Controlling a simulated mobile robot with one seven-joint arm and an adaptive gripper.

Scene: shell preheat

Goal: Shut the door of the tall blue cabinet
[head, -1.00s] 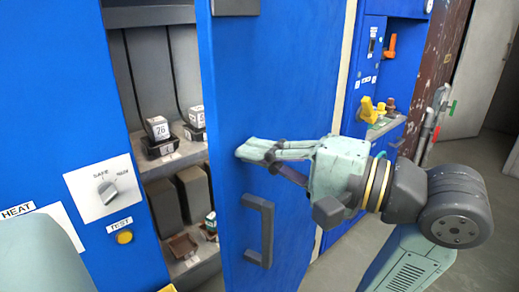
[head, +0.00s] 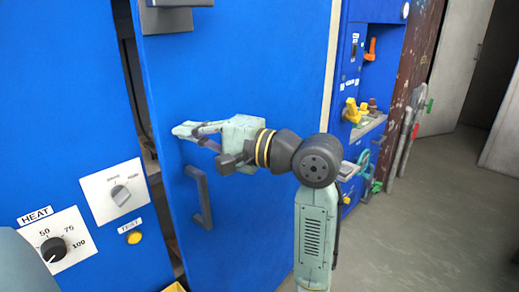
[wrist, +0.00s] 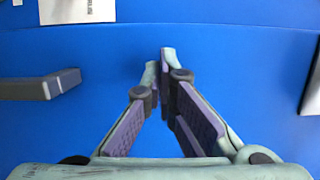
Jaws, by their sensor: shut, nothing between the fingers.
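The blue cabinet door (head: 262,88) is nearly closed, with a narrow dark gap (head: 136,85) along its left edge in the head view. Its dark bar handle (head: 201,196) is on the lower left of the door; a dark handle also shows at left in the wrist view (wrist: 40,86). My gripper (head: 177,131) is shut and empty, with its fingertips at the door's face above the handle. In the wrist view the fingertips (wrist: 160,58) are together against the blue surface; whether they touch it I cannot tell. The cabinet inside is almost fully hidden.
Left of the gap is a blue panel with a HEAT dial (head: 53,249), a selector switch (head: 120,195) and a yellow TEST button (head: 134,237). A dark fitting (head: 174,14) sits high on the door. Blue equipment (head: 366,70) stands at right. Grey floor (head: 440,190) is open there.

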